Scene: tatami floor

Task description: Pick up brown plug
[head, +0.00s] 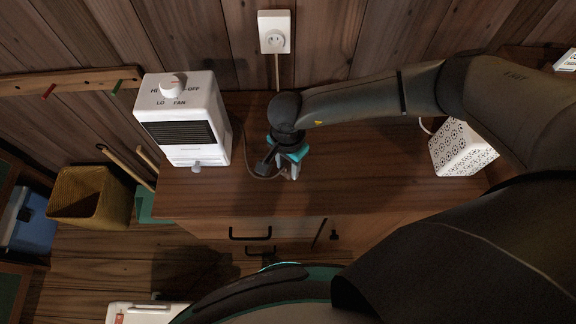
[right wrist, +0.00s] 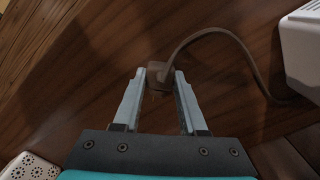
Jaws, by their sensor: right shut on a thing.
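The brown plug (right wrist: 157,74) sits between the fingertips of my right gripper (right wrist: 158,80) in the right wrist view, with its brown cord (right wrist: 240,45) curving off to the right. My right gripper (head: 291,170) is shut on the plug, low over the wooden cabinet top (head: 360,165). In the head view the plug is hard to make out among the fingers, and the cord (head: 252,172) loops toward the white heater (head: 185,118). My left gripper is not in view.
A white wall outlet (head: 275,38) is on the plank wall behind the cabinet, with a cord below it. A white patterned box (head: 462,150) stands at the right. A yellow bin (head: 88,195) is at the left. The cabinet's front edge is just before my gripper.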

